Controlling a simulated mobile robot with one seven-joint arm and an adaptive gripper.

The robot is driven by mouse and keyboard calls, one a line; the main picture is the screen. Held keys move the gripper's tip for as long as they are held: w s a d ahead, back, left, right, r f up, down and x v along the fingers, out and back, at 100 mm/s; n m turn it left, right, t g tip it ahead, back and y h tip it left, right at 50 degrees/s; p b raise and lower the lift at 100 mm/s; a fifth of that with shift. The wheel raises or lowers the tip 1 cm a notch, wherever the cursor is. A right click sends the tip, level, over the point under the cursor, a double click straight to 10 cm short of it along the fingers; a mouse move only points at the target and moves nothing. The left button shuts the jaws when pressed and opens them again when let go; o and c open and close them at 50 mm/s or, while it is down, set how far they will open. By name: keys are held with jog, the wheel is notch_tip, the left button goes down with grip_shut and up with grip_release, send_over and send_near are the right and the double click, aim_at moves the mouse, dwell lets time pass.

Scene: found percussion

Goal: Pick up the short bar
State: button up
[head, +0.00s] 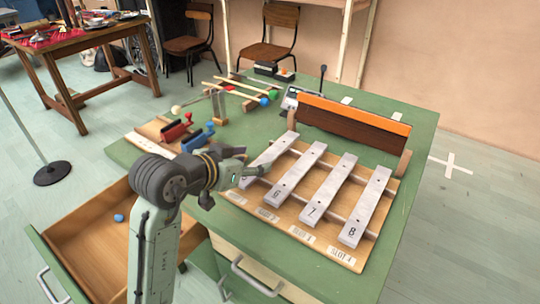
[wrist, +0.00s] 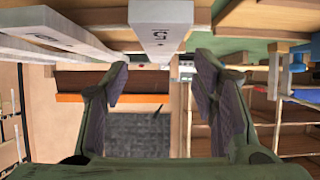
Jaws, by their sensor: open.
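Several pale metal bars lie side by side across wooden rails on a board (head: 322,247) with slot labels. The bars numbered 6 (head: 297,175), 7 (head: 329,190) and 8 (head: 365,208) show in full in the head view. The bar numbered 5 (head: 270,158) is partly hidden by my gripper; it also shows in the wrist view (wrist: 162,28), top middle. I cannot tell for sure which bar is the short one. My gripper (head: 243,163) is open at the near end of bar 5. In the wrist view its empty fingers (wrist: 160,78) lie to either side of that bar's line, with a gap between.
A long box with an orange top edge (head: 352,122) stands behind the bars. Red (head: 174,130) and blue (head: 198,137) tools and mallets (head: 246,86) lie on the green table (head: 405,258). An open drawer (head: 82,240) holds a small blue object (head: 119,218).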

aim_at(269, 155)
jog(key=x, duration=0.1)
jog(key=p+x, duration=0.1)
jog(key=x, duration=0.3)
jog(key=shift+w+d+r, duration=0.1)
jog(key=shift+r, duration=0.2)
jog(key=shift+w+d+f, duration=0.2)
jog(key=shift+w+f, duration=0.1)
jog(key=shift+w, duration=0.05)
jog(key=shift+c, duration=0.5)
grip_shut()
